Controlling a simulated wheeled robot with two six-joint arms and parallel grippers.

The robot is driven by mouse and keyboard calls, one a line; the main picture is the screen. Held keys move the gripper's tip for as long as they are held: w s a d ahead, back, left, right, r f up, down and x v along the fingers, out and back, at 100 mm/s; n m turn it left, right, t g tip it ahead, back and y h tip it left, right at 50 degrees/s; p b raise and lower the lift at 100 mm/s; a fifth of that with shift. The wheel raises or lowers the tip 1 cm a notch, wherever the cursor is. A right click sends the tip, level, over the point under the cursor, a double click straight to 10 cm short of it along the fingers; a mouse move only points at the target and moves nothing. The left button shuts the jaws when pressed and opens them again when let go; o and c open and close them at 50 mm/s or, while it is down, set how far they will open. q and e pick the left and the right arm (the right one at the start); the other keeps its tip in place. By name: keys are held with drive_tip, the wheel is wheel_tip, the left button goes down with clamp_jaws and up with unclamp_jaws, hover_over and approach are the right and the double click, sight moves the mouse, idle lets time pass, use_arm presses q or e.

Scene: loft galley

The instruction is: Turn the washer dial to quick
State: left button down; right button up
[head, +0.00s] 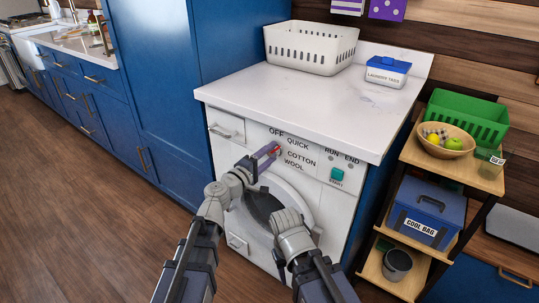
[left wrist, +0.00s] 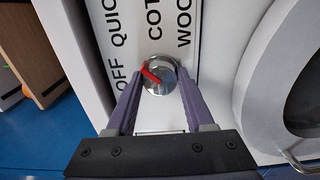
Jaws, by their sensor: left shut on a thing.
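The washer (head: 225,150) is white, with a dial (head: 277,151) on its front panel beside the labels OFF, QUICK, COTTON and WOOL. My left gripper (head: 272,150) is shut on the dial, one purple finger on each side. In the left wrist view the dial (left wrist: 160,85) is a round silver knob between the fingertips (left wrist: 160,76). Its red mark slants to the upper left, roughly towards QUICK; the exact setting is hard to read. My right arm's wrist (head: 291,232) is in front of the washer door; its gripper fingers cannot be made out.
A green START button (head: 337,175) is right of the labels. A white basket (head: 310,50) and a laundry tabs box (head: 388,70) stand on the countertop (head: 300,100). A shelf (head: 470,172) with a fruit bowl and cool bag is at the right. Floor at left is clear.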

idle(0.3)
use_arm(q)
drive_tip(key=shift+c, duration=1.4)
unclamp_jaws()
drive_tip(key=shift+s, duration=0.1)
